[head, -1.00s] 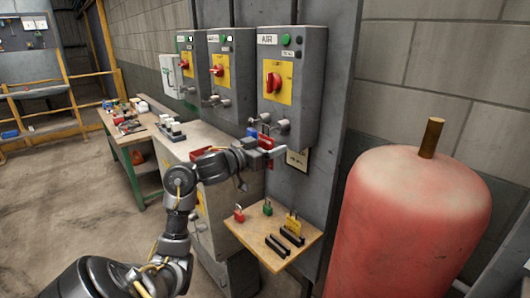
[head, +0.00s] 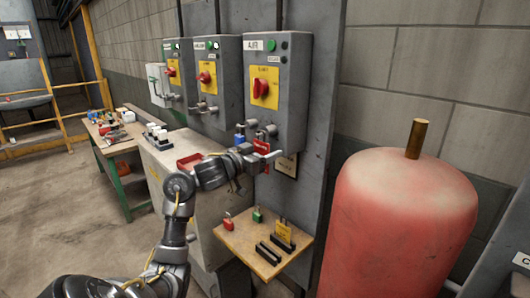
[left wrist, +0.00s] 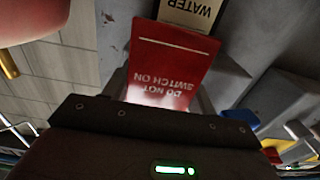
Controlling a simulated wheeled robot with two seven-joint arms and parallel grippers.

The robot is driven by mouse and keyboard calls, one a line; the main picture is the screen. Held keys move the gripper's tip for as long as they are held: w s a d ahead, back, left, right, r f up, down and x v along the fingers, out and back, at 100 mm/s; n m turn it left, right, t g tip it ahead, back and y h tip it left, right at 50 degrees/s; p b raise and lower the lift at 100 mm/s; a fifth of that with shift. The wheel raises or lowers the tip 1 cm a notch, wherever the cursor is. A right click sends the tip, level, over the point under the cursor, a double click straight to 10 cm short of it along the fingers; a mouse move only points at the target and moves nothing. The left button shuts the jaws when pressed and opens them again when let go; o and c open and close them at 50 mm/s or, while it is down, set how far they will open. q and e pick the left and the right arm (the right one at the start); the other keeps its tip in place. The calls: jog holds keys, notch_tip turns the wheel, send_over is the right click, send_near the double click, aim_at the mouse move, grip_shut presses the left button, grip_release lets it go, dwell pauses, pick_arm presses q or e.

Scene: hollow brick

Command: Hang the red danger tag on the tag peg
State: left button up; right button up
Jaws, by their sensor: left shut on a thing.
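My left gripper (head: 272,158) is shut on the red danger tag (head: 261,147), just below the grey AIR switch box (head: 277,100). In the left wrist view the red tag (left wrist: 170,65) stands out beyond the gripper body, its white "DO NOT SWITCH ON" lettering upside down. Its far end overlaps a cream plate marked WATER (left wrist: 188,12) in that view. Small grey fittings (head: 268,130) stick out under the AIR box close above the tag. I cannot tell which part is the tag peg. My right gripper is not in view.
A wooden shelf (head: 240,250) below holds a red padlock (head: 228,221), a green padlock (head: 257,214), a yellow tag (head: 284,232) and black bars. A large red tank (head: 400,225) stands at the right. A red tray (head: 189,163) lies on the cabinet behind my arm.

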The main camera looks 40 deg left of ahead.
pick_arm(q)
jog(key=o, duration=1)
jog(key=shift+s, duration=0.1)
jog(key=s, duration=0.3)
jog(key=s+b, duration=0.1)
jog(key=s, duration=0.3)
jog(key=s+a, duration=0.1)
jog(key=s, duration=0.2)
jog(key=shift+s+b, duration=0.3)
